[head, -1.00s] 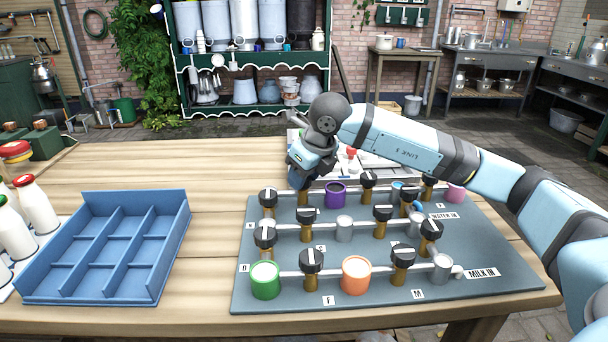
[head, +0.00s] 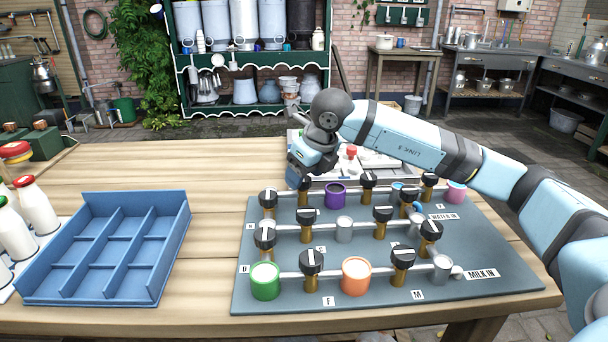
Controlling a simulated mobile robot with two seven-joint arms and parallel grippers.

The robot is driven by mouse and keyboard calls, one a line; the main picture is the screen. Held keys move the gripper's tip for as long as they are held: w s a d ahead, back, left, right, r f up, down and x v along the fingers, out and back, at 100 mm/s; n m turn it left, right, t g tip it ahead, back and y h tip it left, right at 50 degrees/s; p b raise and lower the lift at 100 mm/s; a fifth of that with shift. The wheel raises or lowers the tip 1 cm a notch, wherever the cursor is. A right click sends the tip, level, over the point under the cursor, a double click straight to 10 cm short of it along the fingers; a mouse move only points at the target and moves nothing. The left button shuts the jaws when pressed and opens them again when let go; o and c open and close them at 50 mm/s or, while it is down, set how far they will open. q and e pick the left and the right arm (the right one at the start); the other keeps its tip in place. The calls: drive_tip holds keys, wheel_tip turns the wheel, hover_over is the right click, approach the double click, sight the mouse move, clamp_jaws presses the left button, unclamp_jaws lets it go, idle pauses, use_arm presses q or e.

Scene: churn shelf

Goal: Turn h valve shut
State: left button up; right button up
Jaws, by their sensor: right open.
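The valve board (head: 470,240) lies on the wooden table and carries several brass valves with black knobs, each with a white line. The small tags are hard to read, and I cannot tell surely which one is h. My right gripper (head: 298,182) is open and points down at the back row, over a back-row valve (head: 304,198) left of the purple cup. The gripper covers most of that knob, so its line is hidden and I cannot tell whether the fingers touch it. Another back-row valve (head: 268,200) stands just to the left. My left gripper is out of view.
A purple cup (head: 335,196), a green cup (head: 265,281) and an orange cup (head: 356,276) sit among the pipes. A blue divided crate (head: 160,262) and milk bottles (head: 36,206) stand at left. Table between crate and board is clear.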

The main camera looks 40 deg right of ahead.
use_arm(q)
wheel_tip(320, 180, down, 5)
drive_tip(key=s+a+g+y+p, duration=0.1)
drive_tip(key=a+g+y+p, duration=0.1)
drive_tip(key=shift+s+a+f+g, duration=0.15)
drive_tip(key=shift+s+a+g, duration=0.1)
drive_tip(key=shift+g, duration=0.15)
use_arm(e)
drive_tip(key=v, duration=1.2)
drive_tip(key=shift+s+r, duration=0.25)
drive_tip(key=shift+r, duration=0.05)
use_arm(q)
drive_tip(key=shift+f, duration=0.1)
